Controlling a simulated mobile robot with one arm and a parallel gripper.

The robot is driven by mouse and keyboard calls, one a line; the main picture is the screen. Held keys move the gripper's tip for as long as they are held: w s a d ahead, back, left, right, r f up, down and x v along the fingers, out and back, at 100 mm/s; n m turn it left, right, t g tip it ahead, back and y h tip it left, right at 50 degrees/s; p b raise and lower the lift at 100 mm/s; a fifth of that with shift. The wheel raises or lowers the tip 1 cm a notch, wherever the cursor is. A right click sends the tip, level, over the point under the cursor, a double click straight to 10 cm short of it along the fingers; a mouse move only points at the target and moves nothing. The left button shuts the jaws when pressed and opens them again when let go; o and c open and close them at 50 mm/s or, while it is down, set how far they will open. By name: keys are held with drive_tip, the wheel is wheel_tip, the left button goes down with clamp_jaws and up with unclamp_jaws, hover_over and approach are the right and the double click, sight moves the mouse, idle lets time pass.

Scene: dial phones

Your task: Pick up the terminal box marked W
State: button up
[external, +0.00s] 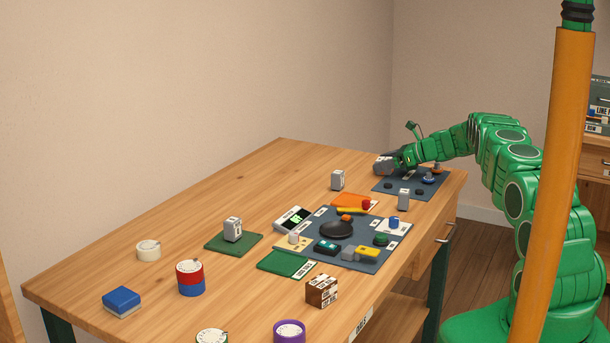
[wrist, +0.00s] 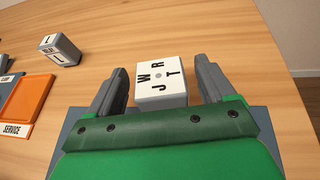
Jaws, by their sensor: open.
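A grey box with a white top (wrist: 160,82) lies between my gripper's two fingers in the wrist view. Its top carries the letters W, R, J and T around a small centre dot. My gripper (wrist: 160,68) is open, with one finger on each side of the box and small gaps visible. In the external view my gripper (external: 393,162) is low over the far end of the table, and a grey box (external: 382,167) shows at its tip. The lettering there is too small to read.
A grey box (wrist: 57,51) with a marked white face stands to the left, near an orange SERVICE tray (wrist: 32,100). Other grey boxes stand near the middle (external: 337,180), on a green mat (external: 216,245) and by the dark mat (external: 380,187). Bare wood lies beyond my gripper.

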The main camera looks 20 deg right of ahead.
sight(385, 159)
drive_tip(key=c, duration=1.1)
drive_tip(key=shift+r, duration=0.1)
wheel_tip(385, 159, up, 4)
drive_tip(key=shift+f, duration=0.25)
drive_tip(key=shift+s+a+r, duration=0.1)
drive_tip(key=shift+s+r, duration=0.95)
drive_tip(key=shift+r, duration=0.05)
drive_tip(key=shift+s+a+r, duration=0.15)
drive_tip(key=shift+s+r, duration=1.05)
drive_tip(key=shift+s, duration=0.75)
drive_tip(key=shift+s+a+r, duration=0.15)
drive_tip(key=shift+s+r, duration=1.05)
drive_tip(key=shift+s, duration=0.8)
drive_tip(key=shift+s+a+r, duration=0.15)
drive_tip(key=shift+s+r, duration=1.05)
drive_tip(key=shift+s, duration=0.75)
